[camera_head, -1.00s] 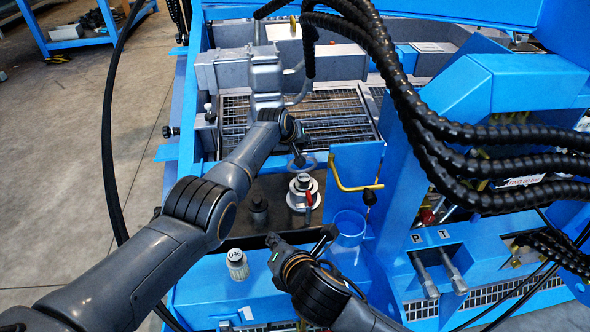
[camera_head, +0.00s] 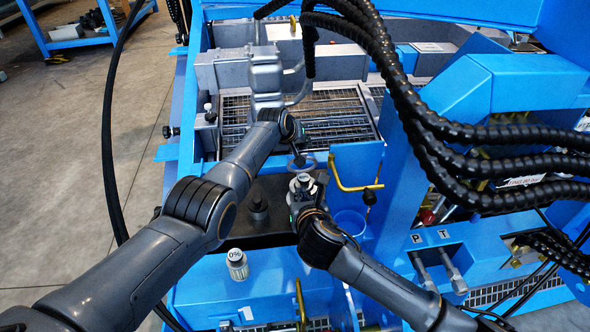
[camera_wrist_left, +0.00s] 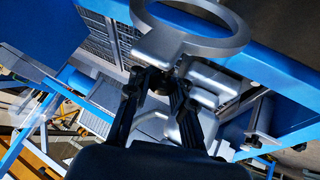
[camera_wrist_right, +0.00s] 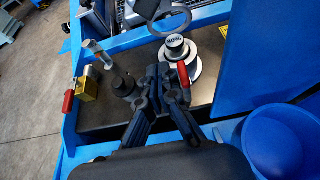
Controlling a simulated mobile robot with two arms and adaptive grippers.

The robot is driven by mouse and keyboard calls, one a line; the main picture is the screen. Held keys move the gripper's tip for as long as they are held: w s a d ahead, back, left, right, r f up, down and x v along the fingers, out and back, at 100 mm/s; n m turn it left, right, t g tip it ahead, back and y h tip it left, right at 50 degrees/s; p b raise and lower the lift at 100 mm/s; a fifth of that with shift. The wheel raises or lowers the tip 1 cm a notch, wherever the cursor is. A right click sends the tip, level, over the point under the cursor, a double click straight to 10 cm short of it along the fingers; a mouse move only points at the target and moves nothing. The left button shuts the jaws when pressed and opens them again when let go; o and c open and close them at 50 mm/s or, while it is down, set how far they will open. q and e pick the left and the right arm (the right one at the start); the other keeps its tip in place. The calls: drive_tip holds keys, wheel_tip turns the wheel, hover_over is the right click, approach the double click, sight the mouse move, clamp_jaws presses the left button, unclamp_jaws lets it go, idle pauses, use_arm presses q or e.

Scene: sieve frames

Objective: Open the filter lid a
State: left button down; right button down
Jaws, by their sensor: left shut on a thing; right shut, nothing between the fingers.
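My left gripper (camera_head: 298,150) is shut on a grey ring-shaped piece (camera_wrist_left: 190,45), which looks like the filter lid. The ring (camera_head: 304,162) is held raised over the filter housing, and also shows in the right wrist view (camera_wrist_right: 170,18). The filter housing has a pale round flange (camera_wrist_right: 182,72) with a grey cylinder (camera_wrist_right: 174,46) labelled on top standing in it. A red lever (camera_wrist_right: 183,74) is at its front. My right gripper (camera_wrist_right: 166,84) is shut and empty, close in front of the housing beside the red lever. I cannot tell whether they touch.
A dark knob (camera_wrist_right: 124,83) and a brass valve (camera_wrist_right: 86,86) stand left of the housing on the dark tray (camera_wrist_right: 108,120). A blue cup (camera_wrist_right: 280,145) and a yellow handle (camera_head: 345,184) are to the right. A small labelled jar (camera_head: 237,264) stands on the blue ledge.

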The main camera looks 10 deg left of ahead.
drive_tip(key=x, duration=0.3)
drive_tip(key=r+x, duration=0.1)
drive_tip(key=x, duration=0.3)
drive_tip(key=w+r+x, duration=0.1)
drive_tip(key=x, duration=0.3)
drive_tip(key=shift+w+a+f, duration=0.15)
use_arm(q)
drive_tip(key=shift+a, duration=0.4)
use_arm(e)
drive_tip(key=shift+w+a+r, duration=0.15)
drive_tip(key=shift+w+r, duration=0.05)
drive_tip(key=shift+w, duration=0.3)
